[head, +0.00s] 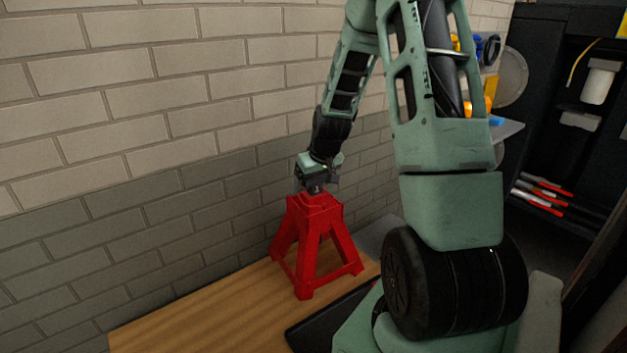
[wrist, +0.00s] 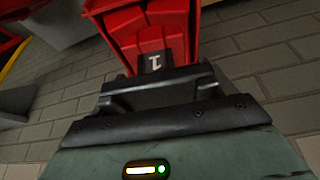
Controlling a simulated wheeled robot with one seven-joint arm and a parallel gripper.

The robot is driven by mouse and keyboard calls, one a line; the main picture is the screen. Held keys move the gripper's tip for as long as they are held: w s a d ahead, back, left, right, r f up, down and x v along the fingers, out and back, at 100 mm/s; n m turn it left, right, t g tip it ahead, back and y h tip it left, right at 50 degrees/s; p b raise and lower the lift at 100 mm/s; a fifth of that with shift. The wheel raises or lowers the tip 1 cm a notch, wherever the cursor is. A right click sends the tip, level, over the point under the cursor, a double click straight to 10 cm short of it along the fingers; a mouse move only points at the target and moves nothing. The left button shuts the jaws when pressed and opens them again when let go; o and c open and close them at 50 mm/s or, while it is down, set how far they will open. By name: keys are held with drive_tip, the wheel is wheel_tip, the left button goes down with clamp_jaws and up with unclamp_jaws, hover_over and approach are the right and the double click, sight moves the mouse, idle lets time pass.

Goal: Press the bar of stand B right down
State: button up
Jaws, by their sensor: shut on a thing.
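A red jack stand (head: 318,240) stands upright on the wooden bench top. It also shows at the top of the wrist view (wrist: 128,22). I see no letter B on it. My gripper (head: 317,186) points down at the top of the stand, with its tips against the stand's head. In the wrist view the dark jaws (wrist: 155,68) are at the red top, beside a small dark piece marked with a white 1. The jaws are shut on the top of the stand's bar. The bar itself is mostly hidden, so its height cannot be told.
The wooden bench top (head: 190,315) is clear to the left of the stand. A dark flat tray (head: 312,330) lies in front of it. A brick wall (head: 150,120) rises close behind. A shelf with coloured items (head: 490,118) and a dark cabinet (head: 560,100) are at right.

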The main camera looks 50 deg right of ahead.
drive_tip(key=shift+s+a+f, duration=0.1)
drive_tip(key=shift+s+f, duration=0.05)
drive_tip(key=shift+f, duration=0.25)
drive_tip(key=o, duration=1.3)
drive_tip(key=shift+f, duration=0.1)
drive_tip(key=shift+r, duration=0.55)
drive_tip(key=b+v, duration=0.2)
drive_tip(key=v, duration=1.4)
drive_tip(key=shift+r+b, duration=0.25)
drive_tip(key=shift+b, duration=0.15)
drive_tip(key=a+f+n+g+y, duration=0.1)
drive_tip(key=a+f+n, duration=0.2)
drive_tip(key=a, duration=1)
drive_tip(key=a+f+n+g+y, duration=0.1)
drive_tip(key=a+f+n+y, duration=0.15)
drive_tip(key=a, duration=1.05)
drive_tip(key=s+a+f+n+g, duration=0.1)
drive_tip(key=s+a+f+n, duration=0.1)
drive_tip(key=s+a, duration=0.6)
drive_tip(key=s+a+f+n+g+h, duration=0.1)
drive_tip(key=s+a+n, duration=0.3)
drive_tip(key=s+a, duration=0.4)
drive_tip(key=shift+s+f, duration=0.5)
drive_tip(key=shift+f, duration=0.15)
